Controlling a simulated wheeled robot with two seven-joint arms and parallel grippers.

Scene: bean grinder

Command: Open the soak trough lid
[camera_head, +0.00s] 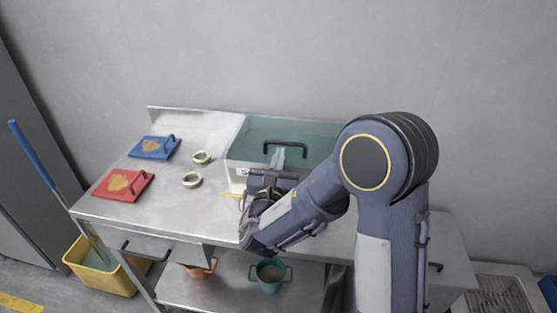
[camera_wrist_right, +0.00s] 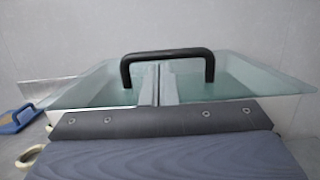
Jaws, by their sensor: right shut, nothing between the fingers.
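The soak trough (camera_head: 233,166) is a metal box at the back of the steel table. Its see-through greenish lid (camera_head: 312,130) lies over the top and looks closed. A black handle (camera_head: 284,142) stands on the lid; it also shows as an upright arch in the right wrist view (camera_wrist_right: 168,53). My right gripper (camera_head: 279,154) is at the trough's front, with its fingers reaching over the lid toward the handle. In the wrist view its fingertips (camera_wrist_right: 158,67) are together and empty, just below the handle's bar. Contact cannot be told. My left gripper is out of view.
A blue board (camera_head: 147,149), a red board (camera_head: 115,187) and two tape-like rings (camera_head: 201,157) lie on the table left of the trough. Green (camera_head: 270,284) and orange pots stand on the lower shelf. A yellow bucket (camera_head: 115,281) with a mop stands at the left.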

